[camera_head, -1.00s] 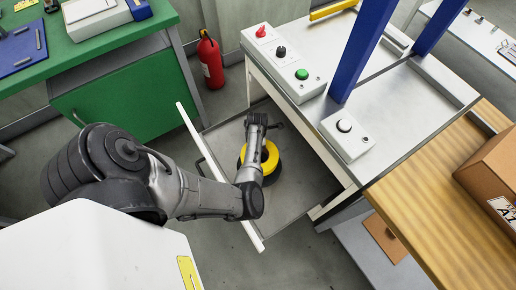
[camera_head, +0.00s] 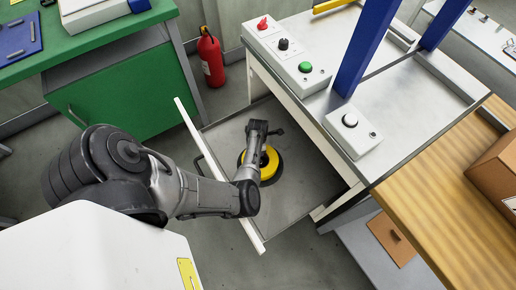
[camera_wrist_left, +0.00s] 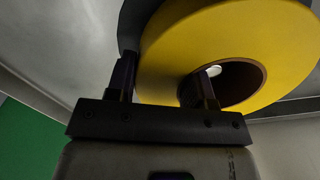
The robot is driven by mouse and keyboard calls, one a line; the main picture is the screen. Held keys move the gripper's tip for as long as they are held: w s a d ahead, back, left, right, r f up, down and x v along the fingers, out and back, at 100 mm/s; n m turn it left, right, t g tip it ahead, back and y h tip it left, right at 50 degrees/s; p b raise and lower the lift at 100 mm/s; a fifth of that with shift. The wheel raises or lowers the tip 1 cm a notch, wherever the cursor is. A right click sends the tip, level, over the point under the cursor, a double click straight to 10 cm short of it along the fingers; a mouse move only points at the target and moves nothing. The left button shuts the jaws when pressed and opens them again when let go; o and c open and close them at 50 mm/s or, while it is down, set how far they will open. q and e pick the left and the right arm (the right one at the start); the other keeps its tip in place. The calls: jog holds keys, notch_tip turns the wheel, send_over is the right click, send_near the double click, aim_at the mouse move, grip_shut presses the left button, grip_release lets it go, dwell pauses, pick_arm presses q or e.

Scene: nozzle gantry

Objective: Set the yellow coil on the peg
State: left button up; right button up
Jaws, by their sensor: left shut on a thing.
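The yellow coil (camera_head: 270,166) is a thick ring with a dark disc showing below and beside it. In the head view it is at the open drawer, partly covered by my left arm. In the left wrist view its flat yellow face (camera_wrist_left: 225,35) and round hole fill the upper right. My left gripper (camera_wrist_left: 165,82) is shut on the coil's wall, with one finger at the hole and the other outside the rim. Whether the coil touches the drawer floor I cannot tell. I cannot make out the peg. My right gripper is not in view.
The open drawer (camera_head: 222,138) has a pale front panel and sits beside the white bench (camera_head: 400,88). The bench carries control boxes and blue posts. A red extinguisher (camera_head: 211,60) stands behind. A wooden table (camera_head: 440,190) with a cardboard box is at right.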

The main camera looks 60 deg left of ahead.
pick_arm(q)
jog(key=shift+f, duration=0.25)
jog(key=o, duration=1)
